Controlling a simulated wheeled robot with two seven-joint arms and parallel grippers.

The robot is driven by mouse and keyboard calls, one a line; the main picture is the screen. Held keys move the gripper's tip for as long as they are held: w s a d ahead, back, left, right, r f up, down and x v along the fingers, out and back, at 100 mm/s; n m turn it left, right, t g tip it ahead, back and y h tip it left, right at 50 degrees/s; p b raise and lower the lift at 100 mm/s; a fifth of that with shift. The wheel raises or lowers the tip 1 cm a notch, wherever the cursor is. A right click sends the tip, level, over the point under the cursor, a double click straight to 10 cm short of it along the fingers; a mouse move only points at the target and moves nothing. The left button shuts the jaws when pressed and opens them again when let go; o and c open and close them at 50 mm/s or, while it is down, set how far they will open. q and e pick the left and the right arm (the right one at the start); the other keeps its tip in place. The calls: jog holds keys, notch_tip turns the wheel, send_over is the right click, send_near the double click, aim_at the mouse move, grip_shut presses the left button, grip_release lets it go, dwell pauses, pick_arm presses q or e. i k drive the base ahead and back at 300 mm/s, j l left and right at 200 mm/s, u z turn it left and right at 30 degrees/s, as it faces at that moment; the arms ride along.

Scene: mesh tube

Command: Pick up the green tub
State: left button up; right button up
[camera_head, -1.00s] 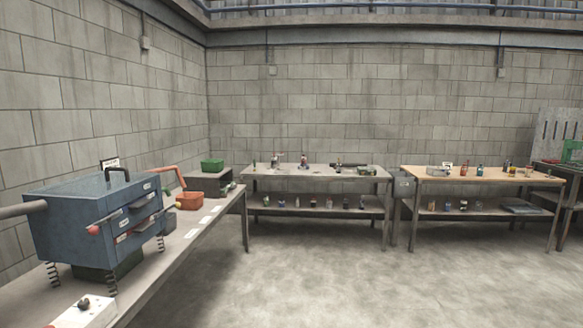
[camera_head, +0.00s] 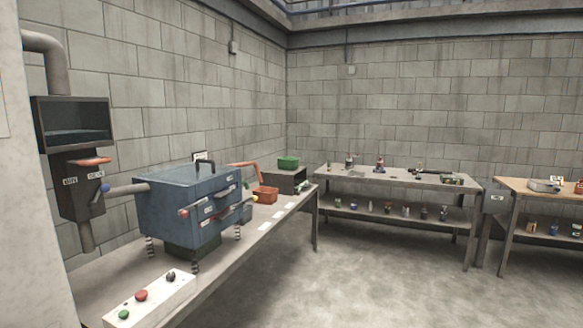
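A small green tub (camera_head: 288,162) sits at the far end of the left bench, on top of a dark grey box (camera_head: 287,181) near the wall corner. It looks upright and nothing covers it. It is far from me, beyond the blue drawer cabinet. A dark green thing (camera_head: 193,250) is partly hidden under that cabinet; I cannot tell what it is. Neither of my grippers shows in this view.
A blue cabinet (camera_head: 165,207) on springs stands on the left bench (camera_head: 250,248), with an orange-red bin (camera_head: 265,194) behind it. A button panel (camera_head: 150,299) lies nearer. Tables (camera_head: 400,178) (camera_head: 555,195) line the back. The floor (camera_head: 380,290) ahead is clear.

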aim_at(285, 163)
jog(key=i+z, duration=0.35)
jog(key=i, duration=3.8)
